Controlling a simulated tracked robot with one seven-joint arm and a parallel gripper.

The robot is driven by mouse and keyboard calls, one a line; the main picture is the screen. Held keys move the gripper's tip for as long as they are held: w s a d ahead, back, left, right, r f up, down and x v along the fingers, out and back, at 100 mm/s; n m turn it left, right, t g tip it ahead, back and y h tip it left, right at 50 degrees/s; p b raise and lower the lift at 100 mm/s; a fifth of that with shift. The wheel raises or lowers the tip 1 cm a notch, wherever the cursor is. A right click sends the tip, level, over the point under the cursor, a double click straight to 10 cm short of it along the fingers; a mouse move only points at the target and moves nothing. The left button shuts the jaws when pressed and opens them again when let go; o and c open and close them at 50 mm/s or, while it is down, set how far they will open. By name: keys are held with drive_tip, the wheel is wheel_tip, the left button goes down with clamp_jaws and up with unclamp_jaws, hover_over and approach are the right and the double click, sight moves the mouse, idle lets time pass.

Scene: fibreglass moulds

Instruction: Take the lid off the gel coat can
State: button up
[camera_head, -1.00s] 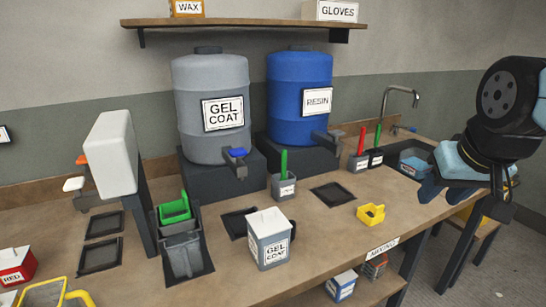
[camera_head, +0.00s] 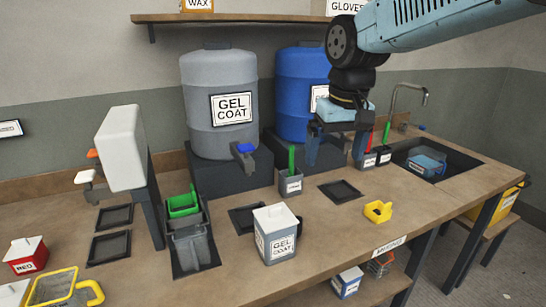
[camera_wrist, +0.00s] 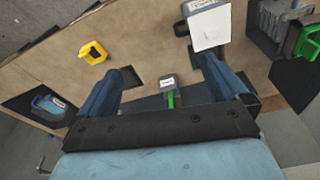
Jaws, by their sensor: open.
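The gel coat can (camera_head: 275,237) is a small grey square can with a label. It stands on the workbench in the front middle of the head view. Its white lid (camera_head: 275,216) is on top, with a small raised knob. In the wrist view the white lid (camera_wrist: 209,27) shows at the top, beyond the fingers, and hides most of the can. My gripper (camera_head: 337,145) is open and empty. It hangs above the bench behind and to the right of the can, in front of the blue drum. Its two fingers also show in the wrist view (camera_wrist: 160,85), spread wide.
A cup with a green-handled tool (camera_head: 290,180) stands behind the can. A grey holder with a green container (camera_head: 185,207) is to the left. Grey (camera_head: 219,75) and blue (camera_head: 300,75) drums stand behind. A sink (camera_head: 452,158) is at right.

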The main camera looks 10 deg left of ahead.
drive_tip(key=n+g, duration=0.2)
hover_over(275, 208)
wheel_tip(275, 208, down, 2)
drive_tip(key=f, duration=0.1)
drive_tip(key=shift+h, duration=0.4)
wheel_tip(275, 208, down, 14)
drive_tip(key=shift+r, duration=0.25)
drive_tip(key=c, duration=0.7)
drive_tip(key=shift+r, duration=0.1)
drive_tip(key=shift+w+r, duration=0.15)
drive_tip(key=shift+r, duration=0.5)
drive_tip(key=shift+r, duration=1.8)
